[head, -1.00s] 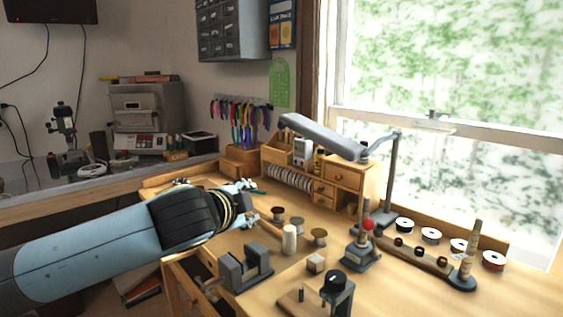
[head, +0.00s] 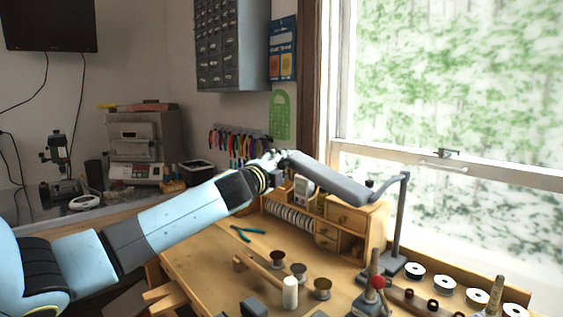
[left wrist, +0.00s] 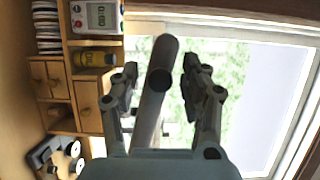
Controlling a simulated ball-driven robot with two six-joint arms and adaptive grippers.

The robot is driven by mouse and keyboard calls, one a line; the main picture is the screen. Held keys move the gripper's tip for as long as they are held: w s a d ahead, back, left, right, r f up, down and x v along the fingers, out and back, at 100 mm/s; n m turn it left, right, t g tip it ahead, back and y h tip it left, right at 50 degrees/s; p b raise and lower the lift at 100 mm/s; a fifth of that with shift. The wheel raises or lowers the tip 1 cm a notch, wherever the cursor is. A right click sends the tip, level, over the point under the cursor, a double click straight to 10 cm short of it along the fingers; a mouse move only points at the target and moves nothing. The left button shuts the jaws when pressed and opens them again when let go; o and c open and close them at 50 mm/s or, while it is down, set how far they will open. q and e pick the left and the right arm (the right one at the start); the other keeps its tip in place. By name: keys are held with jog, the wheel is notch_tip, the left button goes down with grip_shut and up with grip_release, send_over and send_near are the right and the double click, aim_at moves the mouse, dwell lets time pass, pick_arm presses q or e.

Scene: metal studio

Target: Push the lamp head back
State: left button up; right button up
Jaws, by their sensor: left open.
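The lamp has a long grey head (head: 335,181) that slants down to the right to a bent arm and an upright post (head: 401,222) on the bench. My left gripper (head: 278,158) is at the left end of the lamp head in the head view. In the left wrist view the lamp head (left wrist: 158,85) lies between the two spread fingers of my left gripper (left wrist: 160,95). Gaps show on both sides, so the gripper is open around it without visible grip. My right gripper is not in view.
A wooden organizer (head: 345,218) with drawers stands behind and below the lamp head. Spools (head: 299,272), a white cylinder (head: 290,293) and pliers (head: 247,233) lie on the bench. A window (head: 450,130) is at the right.

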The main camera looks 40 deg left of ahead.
pick_arm(q)
jog(key=shift+w+f, duration=0.1)
jog(key=shift+w, duration=0.15)
grip_shut()
